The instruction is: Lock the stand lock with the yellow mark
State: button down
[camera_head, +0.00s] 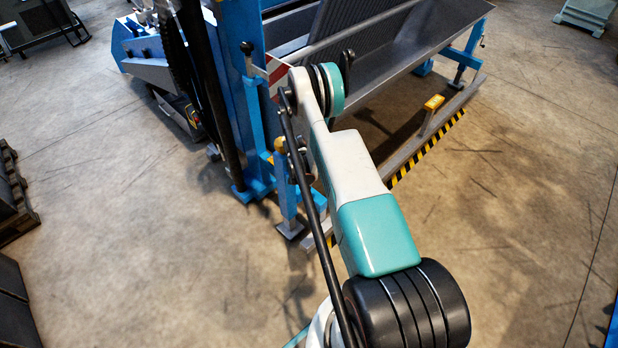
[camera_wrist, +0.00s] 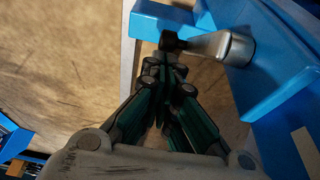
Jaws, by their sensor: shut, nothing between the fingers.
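In the wrist view, a metal lever with a round pivot (camera_wrist: 238,47) sits on a blue frame, and its arm reaches left to a dark knob (camera_wrist: 172,41). My gripper (camera_wrist: 166,72) is shut and empty, with its fingertips close to the knob; I cannot tell whether they touch it. In the head view, a yellow mark (camera_head: 280,144) sits at the top of a short blue stand leg (camera_head: 286,190), beside my arm. My arm hides part of this leg and its lock, and the gripper is mostly hidden there.
A blue column (camera_head: 240,90) stands behind the leg, with a black-knobbed lever (camera_head: 247,48) beside it. A grey trough (camera_head: 420,35) extends right. Below it runs a rail with a yellow block (camera_head: 433,103) and a striped strip (camera_head: 425,148). The floor in front is clear.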

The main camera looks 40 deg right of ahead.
jog(key=shift+f+y, duration=0.5)
jog(key=shift+y, duration=0.3)
dwell(0.4)
